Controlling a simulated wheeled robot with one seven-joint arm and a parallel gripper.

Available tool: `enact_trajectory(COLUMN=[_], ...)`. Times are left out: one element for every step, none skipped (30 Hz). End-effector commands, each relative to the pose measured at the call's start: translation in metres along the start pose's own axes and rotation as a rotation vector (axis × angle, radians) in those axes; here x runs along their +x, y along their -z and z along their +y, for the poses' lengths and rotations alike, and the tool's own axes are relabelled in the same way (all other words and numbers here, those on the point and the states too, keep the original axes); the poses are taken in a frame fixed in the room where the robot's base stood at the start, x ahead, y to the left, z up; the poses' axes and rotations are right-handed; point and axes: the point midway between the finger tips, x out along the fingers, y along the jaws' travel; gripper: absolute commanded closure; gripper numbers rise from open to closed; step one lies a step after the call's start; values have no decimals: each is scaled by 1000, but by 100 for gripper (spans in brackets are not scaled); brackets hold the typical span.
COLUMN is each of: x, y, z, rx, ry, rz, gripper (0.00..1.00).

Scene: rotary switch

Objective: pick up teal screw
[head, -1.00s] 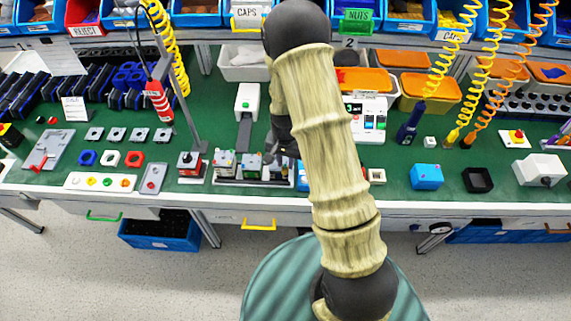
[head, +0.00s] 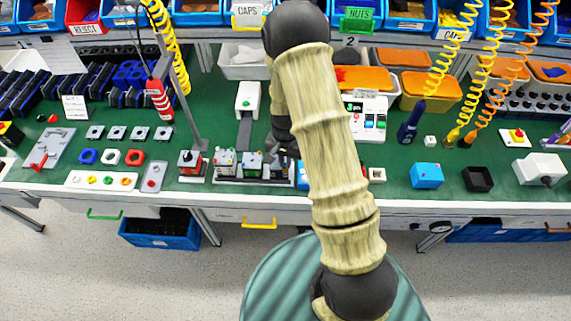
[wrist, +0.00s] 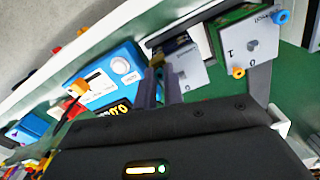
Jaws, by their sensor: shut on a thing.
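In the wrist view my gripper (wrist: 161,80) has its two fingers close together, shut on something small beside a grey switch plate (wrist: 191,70). The fingers hide most of what they hold, and I cannot make out its colour. I see no clearly teal screw. A blue screw-like part (wrist: 282,17) sits at the corner of the neighbouring switch plate marked 0 and 1 (wrist: 252,47), apart from the fingers. An orange one (wrist: 238,72) is at another corner. In the head view the gripper is largely hidden behind my arm, near the row of switch modules (head: 252,162).
A blue box with a round white knob (wrist: 108,75) stands left of the fingers in the wrist view. In the head view a red-and-black switch (head: 190,163) stands left of the modules, and a blue box (head: 427,175) stands to the right. The bench's front edge is close.

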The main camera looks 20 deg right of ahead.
Motion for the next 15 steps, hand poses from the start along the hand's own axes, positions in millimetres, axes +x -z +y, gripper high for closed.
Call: enact_trajectory(x=[0, 0, 0, 0, -1, -2, -3, -5, -8, -11, -14, -19, -23, -28, -34], y=[0, 0, 0, 0, 0, 0, 1, 1, 1, 1, 1, 1, 1, 0, 1], z=[0, 0, 0, 0, 0, 0, 0, 0, -1, -1, -1, -1, -1, -1, -1], rx=[0, 0, 0, 0, 0, 0, 0, 0, 0, -1, -1, -1, -2, -2, -2], ry=[0, 0, 0, 0, 0, 1, 1, 1, 2, 2, 2, 3, 3, 3, 3], rz=[0, 0, 0, 0, 1, 1, 2, 3, 4, 4, 4, 5, 5, 4, 6], gripper=[100, 100, 100, 100, 100, 100, 100, 100, 100, 100, 100, 100, 100, 100, 100])
